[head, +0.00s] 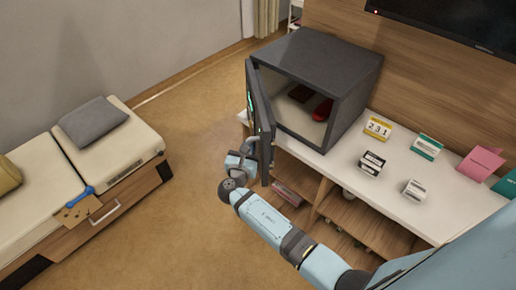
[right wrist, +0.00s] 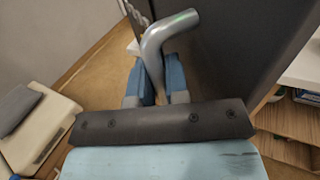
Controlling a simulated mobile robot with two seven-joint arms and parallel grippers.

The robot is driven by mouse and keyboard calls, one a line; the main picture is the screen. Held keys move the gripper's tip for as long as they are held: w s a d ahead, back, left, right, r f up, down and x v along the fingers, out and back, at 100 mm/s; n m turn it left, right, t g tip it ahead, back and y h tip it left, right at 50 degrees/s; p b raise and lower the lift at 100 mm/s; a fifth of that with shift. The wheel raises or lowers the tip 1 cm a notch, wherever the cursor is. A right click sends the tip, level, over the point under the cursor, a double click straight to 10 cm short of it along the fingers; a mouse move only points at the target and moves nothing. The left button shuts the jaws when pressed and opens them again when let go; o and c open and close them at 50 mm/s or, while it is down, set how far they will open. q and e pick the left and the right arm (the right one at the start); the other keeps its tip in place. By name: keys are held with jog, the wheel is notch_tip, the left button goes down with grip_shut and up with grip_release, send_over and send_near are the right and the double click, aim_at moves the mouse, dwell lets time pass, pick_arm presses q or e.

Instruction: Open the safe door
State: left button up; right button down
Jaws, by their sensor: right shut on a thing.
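The dark grey safe (head: 345,75) stands on the white top of a wooden unit. Its door (head: 262,105) is swung open on the left side, and the inside shows a red item (head: 322,110) and a dark brown item (head: 300,92). My right gripper (head: 243,152) is at the door's outer side, shut on the door's handle. In the right wrist view the silver bent handle (right wrist: 168,38) runs down between the two blue fingers (right wrist: 155,82), next to the dark door panel (right wrist: 225,50). My left gripper is not in view.
On the white top (head: 440,190) stand a yellow calendar block (head: 378,128), several small boxes and a pink card (head: 481,163). Shelves lie below. A bed (head: 120,150) with a grey cushion (head: 93,121) is at the left. The floor (head: 190,130) between is clear.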

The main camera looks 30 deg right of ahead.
jog(key=shift+w+a+r, duration=0.1)
jog(key=shift+a, duration=0.05)
jog(key=c, duration=1.4)
grip_release()
